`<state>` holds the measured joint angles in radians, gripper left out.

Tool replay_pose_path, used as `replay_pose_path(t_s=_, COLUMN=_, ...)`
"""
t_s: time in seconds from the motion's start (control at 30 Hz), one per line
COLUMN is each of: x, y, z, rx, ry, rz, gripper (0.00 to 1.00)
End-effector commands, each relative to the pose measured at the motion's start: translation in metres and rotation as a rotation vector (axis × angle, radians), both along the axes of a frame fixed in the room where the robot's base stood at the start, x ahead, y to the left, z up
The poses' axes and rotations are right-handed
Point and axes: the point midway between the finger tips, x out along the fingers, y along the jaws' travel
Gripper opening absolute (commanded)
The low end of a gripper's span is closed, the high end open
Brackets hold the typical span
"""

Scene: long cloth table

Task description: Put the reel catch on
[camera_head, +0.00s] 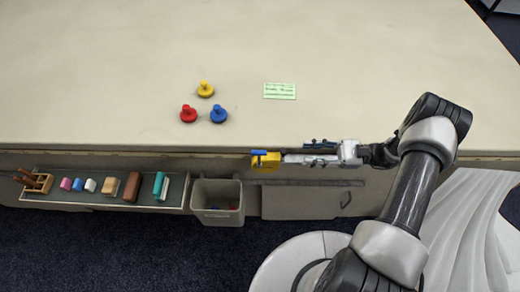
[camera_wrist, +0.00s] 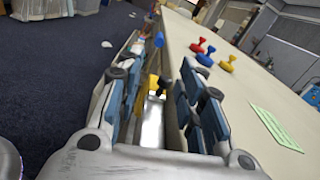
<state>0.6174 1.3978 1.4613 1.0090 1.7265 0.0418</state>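A yellow body (camera_head: 265,163) with a blue bar (camera_head: 260,152) along its top, which seems to be the reel, is at the table's front edge. My gripper (camera_head: 304,152) points left toward it from the right, close to its right side. A pale bar lies between them in the head view. In the wrist view my gripper's fingers (camera_wrist: 158,75) with blue pads stand apart. A bright pale strip (camera_wrist: 152,125) shows between them, and a small yellow part (camera_wrist: 153,82) shows beyond. I cannot tell how the blue bar is set or whether my fingers touch anything.
Yellow (camera_head: 206,91), red (camera_head: 188,114) and blue (camera_head: 218,114) knobbed pieces stand on the table beside a green card (camera_head: 280,91). Below the edge hang a tray (camera_head: 105,201) with several blocks and a grey bin (camera_head: 216,198). The right tabletop is clear.

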Motion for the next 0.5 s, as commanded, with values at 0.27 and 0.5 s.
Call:
replay_pose_path(t_s=0.27, x=0.001, y=0.058, z=0.001, rx=-0.001, ry=0.002, rz=0.007, gripper=0.35)
replay_pose_path(t_s=0.5, x=0.002, y=0.11, z=0.0, rx=-0.002, ry=0.001, rz=0.007, gripper=0.35)
